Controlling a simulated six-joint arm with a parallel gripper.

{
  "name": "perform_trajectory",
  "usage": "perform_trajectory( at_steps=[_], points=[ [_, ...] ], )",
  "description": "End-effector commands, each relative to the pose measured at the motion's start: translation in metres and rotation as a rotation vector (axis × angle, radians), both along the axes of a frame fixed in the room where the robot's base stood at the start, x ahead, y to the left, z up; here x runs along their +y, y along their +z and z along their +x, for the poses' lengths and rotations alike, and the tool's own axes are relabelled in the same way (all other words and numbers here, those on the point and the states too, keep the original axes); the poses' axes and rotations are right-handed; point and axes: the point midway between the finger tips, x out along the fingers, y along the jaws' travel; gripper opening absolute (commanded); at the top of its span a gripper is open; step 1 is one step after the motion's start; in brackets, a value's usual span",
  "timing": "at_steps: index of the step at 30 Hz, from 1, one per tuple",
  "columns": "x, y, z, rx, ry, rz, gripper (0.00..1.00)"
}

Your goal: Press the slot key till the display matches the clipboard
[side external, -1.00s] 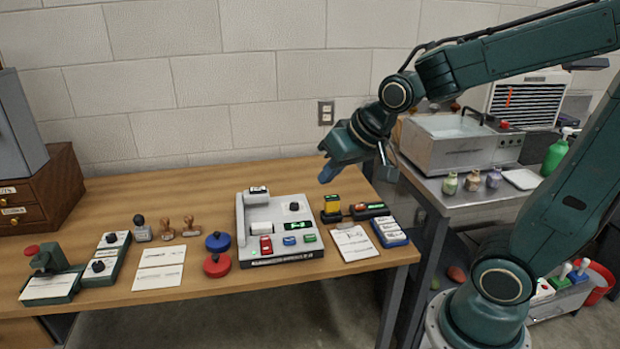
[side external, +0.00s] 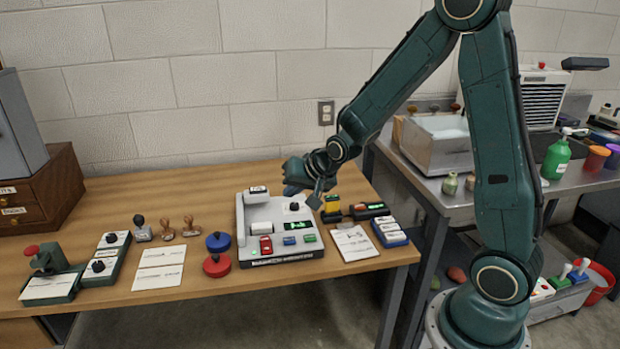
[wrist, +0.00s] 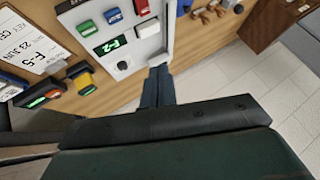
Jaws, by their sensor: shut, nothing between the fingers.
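The grey device (side external: 275,259) stands on the table with red (side external: 266,245), blue (side external: 289,240) and green (side external: 309,238) keys along its front. I cannot tell which is the slot key. Its green-lit display (wrist: 110,45) reads F-2 in the wrist view. The clipboard (side external: 354,244) lies just right of the device; its sheet (wrist: 35,45) reads "23 JUN" and "F-5" in the wrist view, with its edge cut off. My gripper (side external: 291,188) is shut and empty, above the device's back part. Its fingers (wrist: 157,85) show in the wrist view, away from the keys.
A black knob (side external: 294,206) sits on the device's back right. A yellow-and-black block (side external: 331,204) and a blue-based unit (side external: 389,232) stand to the right. Red (side external: 216,265) and blue (side external: 218,242) round pieces lie left.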

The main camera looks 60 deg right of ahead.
Motion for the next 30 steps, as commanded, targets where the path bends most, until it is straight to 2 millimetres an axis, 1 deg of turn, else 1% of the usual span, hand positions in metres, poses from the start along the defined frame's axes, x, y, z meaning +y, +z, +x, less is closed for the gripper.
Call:
perform_trajectory(
  at_steps=[1,3,9,12,18,30],
  points=[
    [-0.004,-0.01,0.004,-0.003,-0.019,0.013,0.0],
    [-0.009,-0.02,0.009,-0.013,-0.045,0.028,0.0],
    [-0.019,-0.044,0.02,-0.045,-0.104,0.065,0.0],
    [-0.023,-0.052,0.023,-0.056,-0.124,0.078,0.0],
    [-0.026,-0.059,0.026,-0.068,-0.141,0.089,0.0],
    [-0.026,-0.059,0.026,-0.068,-0.141,0.089,0.0]
  ],
)
